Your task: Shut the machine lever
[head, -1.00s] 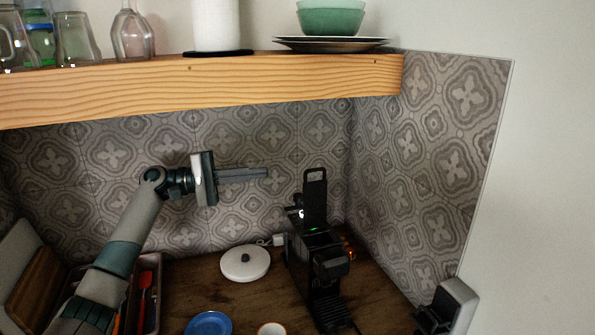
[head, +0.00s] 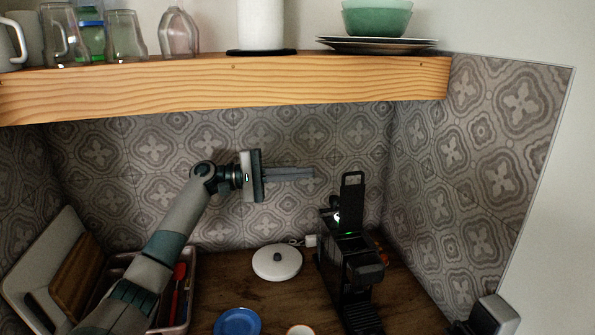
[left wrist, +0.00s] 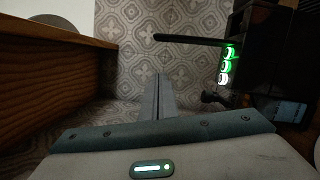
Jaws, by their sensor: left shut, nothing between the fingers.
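The black machine (head: 350,265) stands on the counter at the right of the nook. Its lever (head: 352,195) is raised, standing nearly upright above the body with a slotted end at the top. In the left wrist view the lever (left wrist: 190,40) shows as a dark bar reaching left from the machine (left wrist: 275,55), which has lit green and white buttons. My left gripper (head: 312,174) is shut and empty, its fingers pointing right, left of the lever's upper end and apart from it in the picture. The fingers also show in the left wrist view (left wrist: 159,80). My right gripper is not identifiable.
A wooden shelf (head: 230,90) with glasses and bowls runs above my left arm. A white round lid (head: 277,262), a blue plate (head: 237,322) and a utensil tray (head: 190,290) lie on the counter. A grey and black object (head: 490,316) is at the lower right.

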